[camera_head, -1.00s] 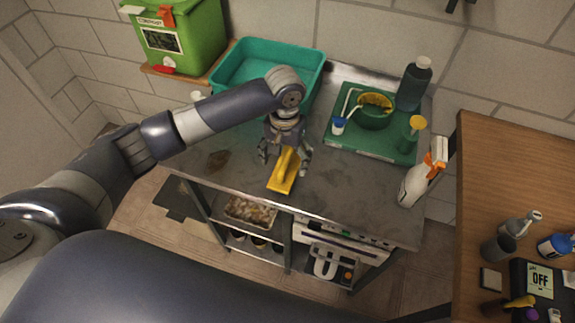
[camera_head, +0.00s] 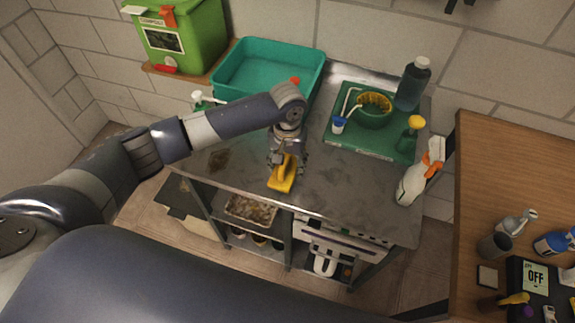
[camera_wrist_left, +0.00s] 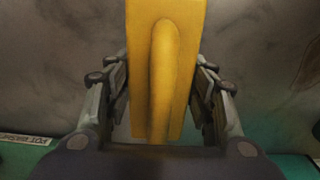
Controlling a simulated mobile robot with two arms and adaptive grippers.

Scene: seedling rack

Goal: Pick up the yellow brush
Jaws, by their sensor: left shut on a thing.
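The yellow brush (camera_head: 281,178) is on the grey metal worktop (camera_head: 330,188), close to its front edge. In the left wrist view the brush (camera_wrist_left: 166,60) runs lengthwise between the fingers, with its raised ridge handle facing the camera. My left gripper (camera_head: 285,160) comes down over the brush from above and is shut on it. In the left wrist view the fingers of my left gripper (camera_wrist_left: 162,95) stand on both sides of the brush. The underside of the brush is hidden. My right gripper is not seen.
A teal tray (camera_head: 268,48) stands behind. A green tray (camera_head: 360,155) with a bowl (camera_head: 372,112) and a dark bottle (camera_head: 413,85) is to the right. A spray bottle (camera_head: 411,186) stands at the right edge. The worktop between the brush and spray bottle is clear.

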